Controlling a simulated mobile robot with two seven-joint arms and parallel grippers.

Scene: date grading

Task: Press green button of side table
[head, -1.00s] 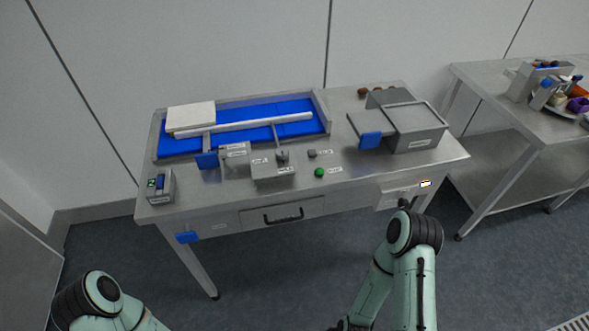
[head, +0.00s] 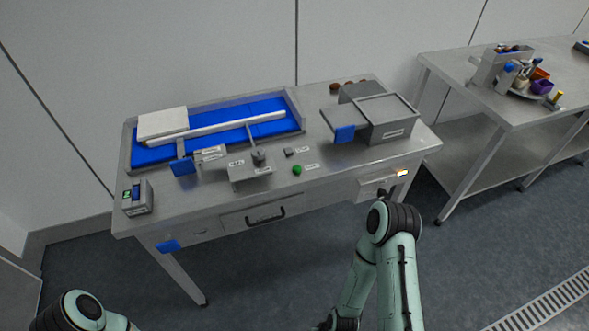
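The green button (head: 297,170) is a small round green knob on the top of the steel side table (head: 330,178), near its front edge and right of centre. A small label lies beside it. My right arm comes in at the bottom right, in front of the table, apart from the button. Its gripper is at or below the bottom edge and cannot be made out. My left arm shows only at the bottom left corner; its gripper is out of view.
The table bears a blue belt (head: 220,140), a grey box with a blue tab (head: 390,122) and a small device (head: 138,197) at the left. A drawer handle (head: 266,216) is on the front. A second steel table (head: 520,100) with a tray of items stands at right.

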